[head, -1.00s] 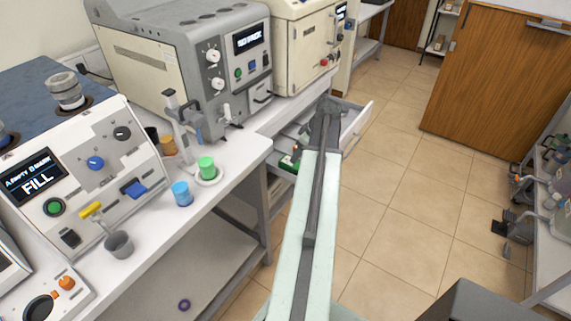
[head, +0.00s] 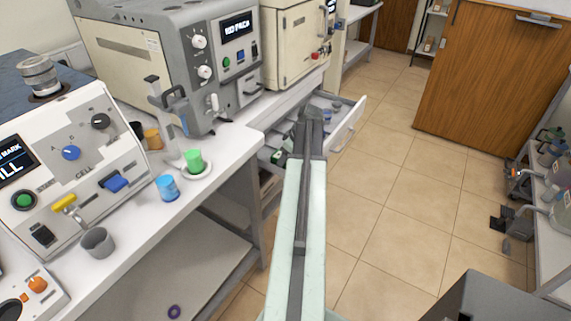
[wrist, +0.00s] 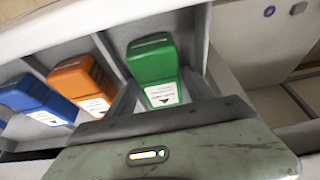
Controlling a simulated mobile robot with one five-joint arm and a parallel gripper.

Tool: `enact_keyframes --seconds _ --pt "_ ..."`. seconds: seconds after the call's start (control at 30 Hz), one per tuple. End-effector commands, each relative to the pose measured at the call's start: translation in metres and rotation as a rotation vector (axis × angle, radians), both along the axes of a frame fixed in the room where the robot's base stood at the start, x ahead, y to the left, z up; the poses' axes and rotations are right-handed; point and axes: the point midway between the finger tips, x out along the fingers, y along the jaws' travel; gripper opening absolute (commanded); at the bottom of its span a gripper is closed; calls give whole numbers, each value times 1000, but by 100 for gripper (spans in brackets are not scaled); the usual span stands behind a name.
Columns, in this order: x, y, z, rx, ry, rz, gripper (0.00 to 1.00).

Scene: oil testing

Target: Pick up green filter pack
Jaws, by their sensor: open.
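The green filter pack (wrist: 153,72) lies in a drawer compartment in the wrist view, with a white label on its near end. My gripper (wrist: 160,100) is open just in front of it, with a grey finger near each side of its labelled end. I cannot tell whether the fingers touch it. In the head view my gripper (head: 312,116) reaches over the open drawer (head: 347,125). My arm hides part of the drawer there, and the green pack is not clear in that view.
An orange pack (wrist: 82,84) and a blue pack (wrist: 37,97) lie left of the green one, behind thin dividers. The workbench (head: 225,150) with machines and a green cup (head: 194,161) stands left of my arm. Tiled floor (head: 390,190) is clear to the right.

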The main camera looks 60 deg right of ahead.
Motion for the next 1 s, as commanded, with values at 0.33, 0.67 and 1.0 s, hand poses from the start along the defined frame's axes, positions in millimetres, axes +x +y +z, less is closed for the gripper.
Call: enact_keyframes --seconds 0.33,0.67,1.0 --pt "1 0 -3 1 0 1 56" --pt "1 1 -2 0 0 2 4" --pt "1 1 27 0 0 2 4"
